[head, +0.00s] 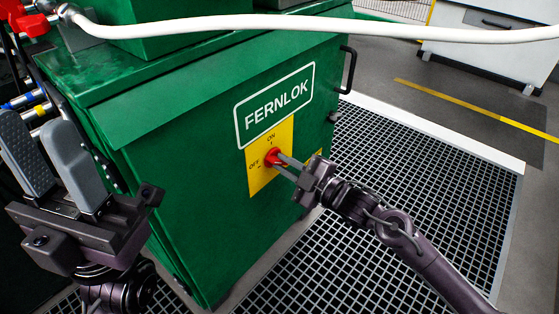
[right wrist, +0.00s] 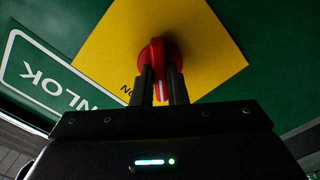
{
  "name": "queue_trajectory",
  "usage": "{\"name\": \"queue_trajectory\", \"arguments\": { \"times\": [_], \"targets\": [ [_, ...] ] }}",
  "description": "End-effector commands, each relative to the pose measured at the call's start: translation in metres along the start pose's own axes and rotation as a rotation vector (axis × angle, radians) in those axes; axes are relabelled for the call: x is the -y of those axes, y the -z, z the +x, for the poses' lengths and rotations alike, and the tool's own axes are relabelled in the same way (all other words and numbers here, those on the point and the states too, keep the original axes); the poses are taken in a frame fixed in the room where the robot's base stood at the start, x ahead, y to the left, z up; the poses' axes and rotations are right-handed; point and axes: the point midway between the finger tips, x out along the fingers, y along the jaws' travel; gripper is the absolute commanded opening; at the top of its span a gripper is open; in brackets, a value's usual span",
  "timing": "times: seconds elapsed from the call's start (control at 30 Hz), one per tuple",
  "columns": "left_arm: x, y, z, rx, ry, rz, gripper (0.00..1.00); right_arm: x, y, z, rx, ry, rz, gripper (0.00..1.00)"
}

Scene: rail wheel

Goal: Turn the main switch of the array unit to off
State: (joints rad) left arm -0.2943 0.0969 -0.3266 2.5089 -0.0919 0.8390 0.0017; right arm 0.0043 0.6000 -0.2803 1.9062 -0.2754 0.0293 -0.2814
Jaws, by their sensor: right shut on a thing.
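The green array unit (head: 180,190) carries a yellow plate (head: 257,182) with ON at the top and OFF at the left. The red main switch (head: 270,157) sits on this plate. My right gripper (head: 281,166) is shut on the switch, and its fingers hide part of it. In the right wrist view the switch (right wrist: 158,52) stands between the fingertips (right wrist: 160,85). Its white mark points down in that picture, to the right of the upside-down ON. OFF is hidden there. My left gripper (head: 40,120) is open and empty at the left, apart from the unit.
A thick white hose (head: 300,25) runs across the top of the head view. A black handle (head: 348,70) sticks out from the unit's right side. Hoses with red, blue and yellow fittings (head: 25,100) are at the far left.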

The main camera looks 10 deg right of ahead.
Motion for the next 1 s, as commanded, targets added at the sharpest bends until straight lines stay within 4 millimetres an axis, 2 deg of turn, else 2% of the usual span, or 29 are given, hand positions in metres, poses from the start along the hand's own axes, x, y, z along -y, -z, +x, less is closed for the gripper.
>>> {"name": "queue_trajectory", "arguments": {
  "times": [0.23,0.67,1.0],
  "targets": [
    [-0.001,-0.002,-0.016,0.000,-0.001,-0.001,0.36,0.002,-0.002,0.000,-0.001,0.000,-0.279,0.00],
    [-0.001,-0.002,-0.017,0.000,-0.001,-0.001,0.36,0.001,-0.001,0.000,0.000,0.001,-0.340,0.00],
    [-0.002,-0.004,-0.038,0.000,-0.001,-0.001,0.36,0.002,-0.002,0.000,0.000,0.000,-0.632,0.00]
  ]
}}
